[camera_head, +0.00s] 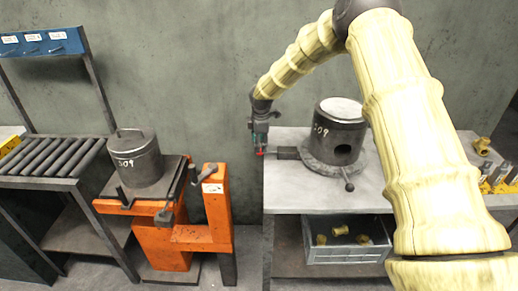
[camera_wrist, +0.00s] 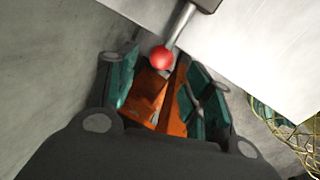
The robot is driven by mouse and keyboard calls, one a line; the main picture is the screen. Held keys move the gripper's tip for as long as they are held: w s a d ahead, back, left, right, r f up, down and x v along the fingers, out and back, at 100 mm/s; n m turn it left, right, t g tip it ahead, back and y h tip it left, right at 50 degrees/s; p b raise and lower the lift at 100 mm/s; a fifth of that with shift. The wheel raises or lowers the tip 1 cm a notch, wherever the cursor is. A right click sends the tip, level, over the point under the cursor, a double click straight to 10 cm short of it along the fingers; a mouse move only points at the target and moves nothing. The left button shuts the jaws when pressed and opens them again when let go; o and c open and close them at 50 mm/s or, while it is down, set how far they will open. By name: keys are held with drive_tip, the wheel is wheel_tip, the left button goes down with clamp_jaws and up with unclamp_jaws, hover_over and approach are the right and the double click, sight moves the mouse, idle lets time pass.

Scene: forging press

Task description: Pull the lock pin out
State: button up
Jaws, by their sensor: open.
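The lock pin (camera_wrist: 176,37) shows in the wrist view as a grey rod with a red ball end (camera_wrist: 161,58), running up to a dark block (camera_wrist: 207,3). In the head view the red ball (camera_head: 260,153) sits at the left end of the dark block (camera_head: 286,153) beside the round steel fixture (camera_head: 337,135). My gripper (camera_wrist: 163,74) is open, with teal pads on both sides. The ball appears between the fingertips, nearer the left finger; whether it touches a pad cannot be told. In the head view my gripper (camera_head: 260,139) points down over the ball.
The grey table (camera_head: 300,197) carries the fixture, with a short handle (camera_head: 349,186) at its front. A grey crate (camera_head: 345,254) with brass parts is below. An orange stand (camera_head: 217,210) and a lidded pot (camera_head: 135,160) are at left. Brass fittings (camera_head: 482,146) lie at right.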

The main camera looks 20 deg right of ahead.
wheel_tip(320, 180, up, 7)
drive_tip(key=s, duration=0.1)
drive_tip(key=shift+s, duration=0.2)
idle(0.4)
